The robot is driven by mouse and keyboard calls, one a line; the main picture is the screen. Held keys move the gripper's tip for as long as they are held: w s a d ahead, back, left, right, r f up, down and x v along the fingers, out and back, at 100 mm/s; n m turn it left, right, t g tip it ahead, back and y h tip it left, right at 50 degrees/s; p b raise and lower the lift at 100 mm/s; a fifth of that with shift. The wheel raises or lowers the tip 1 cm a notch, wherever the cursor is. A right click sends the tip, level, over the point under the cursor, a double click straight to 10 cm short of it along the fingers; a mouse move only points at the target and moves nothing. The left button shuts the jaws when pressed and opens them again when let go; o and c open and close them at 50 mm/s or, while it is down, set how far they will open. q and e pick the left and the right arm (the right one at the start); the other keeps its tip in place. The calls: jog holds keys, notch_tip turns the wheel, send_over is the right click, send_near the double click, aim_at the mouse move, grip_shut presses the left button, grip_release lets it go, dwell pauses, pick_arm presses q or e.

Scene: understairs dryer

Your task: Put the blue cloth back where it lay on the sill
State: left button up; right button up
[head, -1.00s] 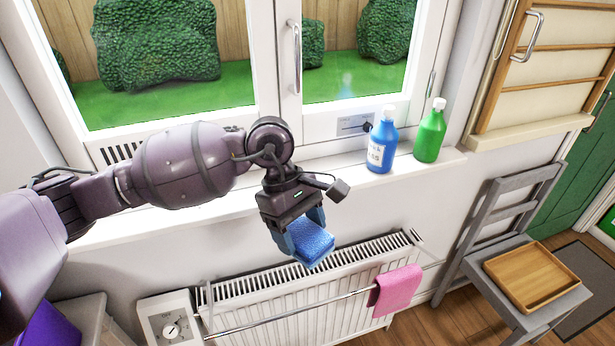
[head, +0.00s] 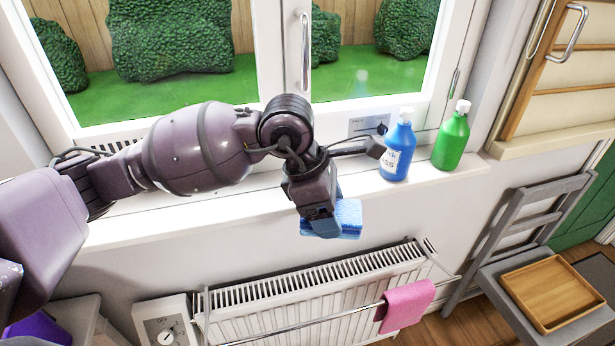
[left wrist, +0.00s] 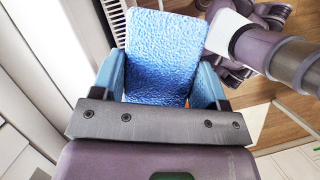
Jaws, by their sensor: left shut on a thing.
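The blue cloth (head: 347,216) is a folded, textured pad. My left gripper (head: 321,228) is shut on it and holds it at the front edge of the white window sill (head: 240,208), above the radiator. Whether the cloth touches the sill cannot be told. In the left wrist view the cloth (left wrist: 163,55) sits between the two blue fingers of my left gripper (left wrist: 160,85). My right gripper is not in view.
A blue bottle (head: 397,147) and a green bottle (head: 452,138) stand on the sill to the right. Below are a white radiator (head: 320,285), a rail with a pink cloth (head: 406,304), and a grey chair with a wooden tray (head: 548,283). The sill left of the bottles looks clear.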

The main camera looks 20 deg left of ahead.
pick_arm(q)
jog(key=w+a, duration=0.2)
jog(key=w, duration=0.1)
jog(key=w+a, duration=0.2)
jog(key=w, duration=0.2)
jog(key=w+a, duration=0.3)
jog(key=shift+w+p, duration=0.15)
jog(key=shift+p, duration=0.2)
jog(key=shift+w+a, duration=0.3)
jog(key=shift+w, duration=0.2)
jog(key=shift+f, duration=0.55)
notch_tip(320, 180, down, 2)
jog(key=shift+f, duration=0.25)
